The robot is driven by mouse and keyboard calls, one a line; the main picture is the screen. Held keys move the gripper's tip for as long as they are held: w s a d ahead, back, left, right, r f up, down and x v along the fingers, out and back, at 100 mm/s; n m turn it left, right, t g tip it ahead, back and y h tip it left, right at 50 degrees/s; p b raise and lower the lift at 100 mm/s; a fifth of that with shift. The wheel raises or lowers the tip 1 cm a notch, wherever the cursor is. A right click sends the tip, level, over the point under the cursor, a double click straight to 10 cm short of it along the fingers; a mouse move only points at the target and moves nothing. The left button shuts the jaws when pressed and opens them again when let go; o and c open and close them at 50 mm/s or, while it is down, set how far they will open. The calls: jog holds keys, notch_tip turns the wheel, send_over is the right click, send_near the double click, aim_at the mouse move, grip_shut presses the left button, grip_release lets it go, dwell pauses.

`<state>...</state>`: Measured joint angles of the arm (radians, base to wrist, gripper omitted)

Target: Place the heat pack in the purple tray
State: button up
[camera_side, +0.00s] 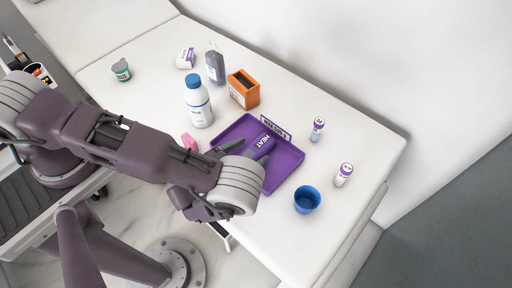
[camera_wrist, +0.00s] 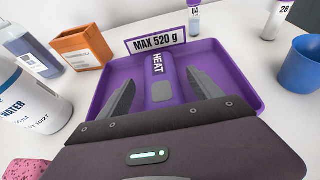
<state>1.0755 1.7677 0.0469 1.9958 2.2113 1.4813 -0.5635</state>
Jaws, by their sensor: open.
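The purple tray (camera_side: 287,167) lies on the white table, and it also shows in the wrist view (camera_wrist: 100,92). A sign reading MAX 520 g (camera_wrist: 162,43) stands at its far edge. The purple heat pack (camera_side: 266,141), marked HEAT with a grey patch, lies inside the tray; in the wrist view the heat pack (camera_wrist: 160,72) shows at the tray's middle, towards the far edge. My gripper (camera_wrist: 157,82) is open above the tray, its two grey fingers spread on either side of the pack. The pack's near end may be partly hidden by my gripper.
A water bottle (camera_side: 198,104), a grey bottle (camera_side: 215,66) and an orange box (camera_side: 244,90) stand left of the tray. A pink item (camera_side: 189,142) is near its left edge. A blue cup (camera_side: 307,200) and two small vials (camera_side: 343,175) stand to the right.

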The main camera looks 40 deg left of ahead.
jog(key=v, duration=0.8)
jog(key=shift+s+r, duration=0.1)
jog(key=shift+s, duration=0.1)
jog(key=w+a+r+n+g+y, duration=0.2)
jog(key=a+r+n+y, duration=0.45)
jog(key=r, duration=0.45)
jog(key=w+a+r+n+g+y, duration=0.1)
jog(key=w+a+r+n+y, duration=0.1)
jog(key=a+r+n+y, duration=0.75)
jog(key=s+a+r+n+g+h, duration=0.1)
jog(key=s+r+n+g+h, duration=0.9)
jog(key=s+n, duration=0.4)
jog(key=s+d+r+n+t+h, duration=0.1)
jog(key=d+r+n+t+h, duration=0.4)
jog(key=d+r+n+h, duration=0.1)
jog(key=shift+d+r, duration=0.75)
jog(key=shift+d, duration=0.35)
